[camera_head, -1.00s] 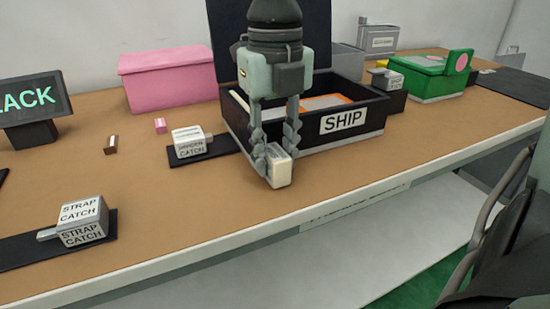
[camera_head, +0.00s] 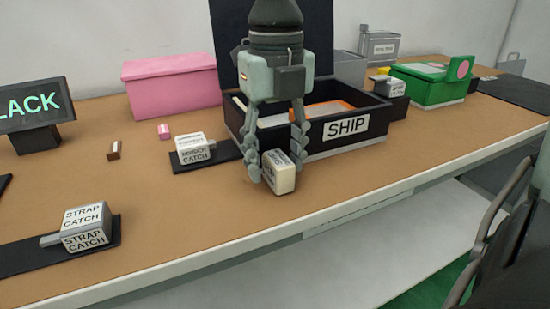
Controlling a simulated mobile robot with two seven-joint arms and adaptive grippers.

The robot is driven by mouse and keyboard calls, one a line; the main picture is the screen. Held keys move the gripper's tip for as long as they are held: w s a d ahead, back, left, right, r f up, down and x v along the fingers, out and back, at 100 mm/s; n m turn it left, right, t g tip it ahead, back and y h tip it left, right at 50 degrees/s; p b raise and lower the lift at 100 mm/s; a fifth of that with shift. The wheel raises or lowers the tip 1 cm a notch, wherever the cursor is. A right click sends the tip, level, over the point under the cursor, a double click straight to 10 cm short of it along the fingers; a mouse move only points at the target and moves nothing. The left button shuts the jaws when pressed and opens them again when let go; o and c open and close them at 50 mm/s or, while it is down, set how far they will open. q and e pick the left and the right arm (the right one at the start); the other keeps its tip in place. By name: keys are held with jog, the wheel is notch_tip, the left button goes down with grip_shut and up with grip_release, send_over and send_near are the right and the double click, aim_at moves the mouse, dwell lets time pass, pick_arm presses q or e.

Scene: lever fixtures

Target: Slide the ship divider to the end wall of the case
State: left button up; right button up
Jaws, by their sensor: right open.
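The black case (camera_head: 312,143) labelled SHIP stands open on the table, its dark lid (camera_head: 229,45) raised behind. My right gripper (camera_head: 277,164) points down in front of the case, its fingers open on both sides of a small cream block (camera_head: 284,180) with a dark-lettered face. I cannot tell whether the block rests on the table. Inside the case show a pale panel and an orange-edged piece (camera_head: 325,107); which is the divider I cannot tell, as my gripper hides part of the inside. A block marked DIVIDER CATCH (camera_head: 196,154) sits left of the case. My left gripper is out of view.
A pink box (camera_head: 172,87) stands behind left, a green box (camera_head: 434,80) at right. A strap catch (camera_head: 86,228) on a dark strip is at front left. Small brown and pink pieces lie near the divider catch. The table's front edge is close; its front middle is clear.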

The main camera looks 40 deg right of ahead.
notch_tip(320, 180, up, 12)
jog(key=shift+f, duration=0.15)
dwell(0.7)
